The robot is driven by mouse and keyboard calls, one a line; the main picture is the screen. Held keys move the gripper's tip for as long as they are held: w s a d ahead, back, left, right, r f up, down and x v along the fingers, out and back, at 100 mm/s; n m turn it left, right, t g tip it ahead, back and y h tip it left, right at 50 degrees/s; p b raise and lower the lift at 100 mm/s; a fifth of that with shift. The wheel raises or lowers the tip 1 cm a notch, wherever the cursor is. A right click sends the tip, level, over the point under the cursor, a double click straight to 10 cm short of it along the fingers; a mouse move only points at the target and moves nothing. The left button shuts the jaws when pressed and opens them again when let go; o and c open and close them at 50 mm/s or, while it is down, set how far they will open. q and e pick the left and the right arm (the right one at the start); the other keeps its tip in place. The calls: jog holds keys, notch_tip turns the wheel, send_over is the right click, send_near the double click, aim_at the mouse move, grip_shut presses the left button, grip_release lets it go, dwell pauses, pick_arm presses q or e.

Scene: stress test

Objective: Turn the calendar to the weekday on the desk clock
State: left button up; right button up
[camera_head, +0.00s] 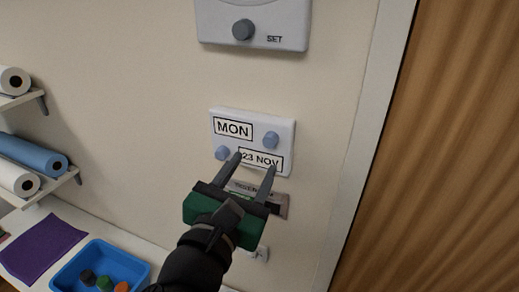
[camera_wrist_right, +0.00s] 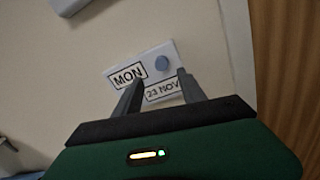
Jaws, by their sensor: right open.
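The calendar (camera_head: 268,118) is a white wall plate reading MON and 23 NOV. It has a blue-grey knob (camera_head: 271,138) right of MON and another knob (camera_head: 222,153) left of 23 NOV. In the right wrist view the calendar (camera_wrist_right: 143,61) shows beyond the fingers, with the knob beside MON (camera_wrist_right: 162,63) visible. My right gripper (camera_head: 254,164) is open and empty, its fingers pointing at the calendar's lower part; I cannot tell whether they touch it. No desk clock shows. My left gripper is not in view.
A white unit (camera_head: 283,20) with a grey knob and SET label is above the calendar. A grey plate is partly hidden behind my gripper. A door (camera_head: 455,150) is at right. Shelves with rolls (camera_head: 30,153) and a blue tray (camera_head: 140,269) with several pieces are at left.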

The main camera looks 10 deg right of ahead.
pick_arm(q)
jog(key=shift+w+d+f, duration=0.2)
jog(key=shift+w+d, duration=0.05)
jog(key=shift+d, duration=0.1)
pick_arm(e)
jog(key=v, duration=1.1)
jog(key=shift+s, duration=0.25)
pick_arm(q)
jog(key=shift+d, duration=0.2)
pick_arm(e)
jog(key=shift+d+f, duration=0.2)
jog(key=shift+d, duration=0.1)
